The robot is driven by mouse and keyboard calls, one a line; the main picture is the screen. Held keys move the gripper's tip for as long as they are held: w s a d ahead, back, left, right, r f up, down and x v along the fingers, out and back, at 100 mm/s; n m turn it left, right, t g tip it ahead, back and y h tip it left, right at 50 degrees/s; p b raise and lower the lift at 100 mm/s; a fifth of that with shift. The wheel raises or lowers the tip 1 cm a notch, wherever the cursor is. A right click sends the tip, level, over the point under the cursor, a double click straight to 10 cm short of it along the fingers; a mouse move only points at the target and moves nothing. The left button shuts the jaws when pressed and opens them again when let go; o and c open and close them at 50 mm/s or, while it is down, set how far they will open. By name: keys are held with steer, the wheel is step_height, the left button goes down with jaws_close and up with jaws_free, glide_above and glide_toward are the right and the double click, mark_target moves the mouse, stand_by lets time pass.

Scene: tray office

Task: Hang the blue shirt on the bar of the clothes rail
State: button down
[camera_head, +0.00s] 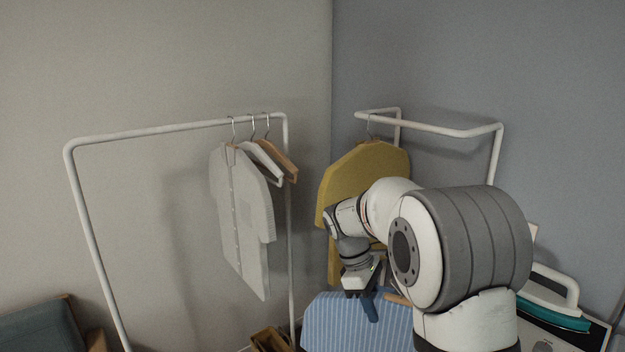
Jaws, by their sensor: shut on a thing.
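The blue striped shirt (340,325) hangs at the lower middle on a wooden hanger (396,299); its lower part is cut off by the picture's edge. My gripper (369,306) points down at the top of this shirt and is shut on its hanger. The hook is hidden at the fingers. The clothes rail (92,235) stands at the left. Its white bar (165,130) is well above and to the left of my gripper. A light grey shirt (238,220) and two more hangers, one white (262,162) and one wooden (281,163), hang near the bar's right end.
A yellow garment (350,175) hangs on a white wall rail (435,128) behind my arm. The bar's left and middle stretches are clear. A wooden crate (268,340) is on the floor below, a dark seat (40,325) at lower left, and an iron (550,300) at lower right.

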mark_target(373, 340)
steer(key=f+m, duration=0.2)
steer(key=f, duration=0.2)
steer(key=f+m+g+y, duration=0.1)
steer(key=f+m, duration=0.1)
steer(key=f, duration=0.1)
steer(key=d+f+m+g, duration=0.1)
steer(key=f+m, duration=0.1)
steer(key=f, duration=0.2)
steer(key=shift+w+f+y, duration=0.15)
steer(key=shift+f+y, duration=0.15)
steer(key=shift+f, duration=0.05)
steer(key=f+m, duration=0.2)
steer(key=f, duration=0.1)
steer(key=s+f+m+y, duration=0.1)
steer(key=f+m, duration=0.1)
steer(key=f, duration=0.1)
steer(key=f+m+y, duration=0.1)
steer(key=f+m, duration=0.1)
steer(key=f, duration=0.2)
steer(key=shift+s+d+g, duration=0.3)
steer(key=shift+s+d, duration=0.05)
steer(key=shift+s, duration=0.05)
steer(key=shift+s+f+m, duration=0.1)
steer(key=shift+f+m, duration=0.2)
steer(key=shift+f, duration=0.05)
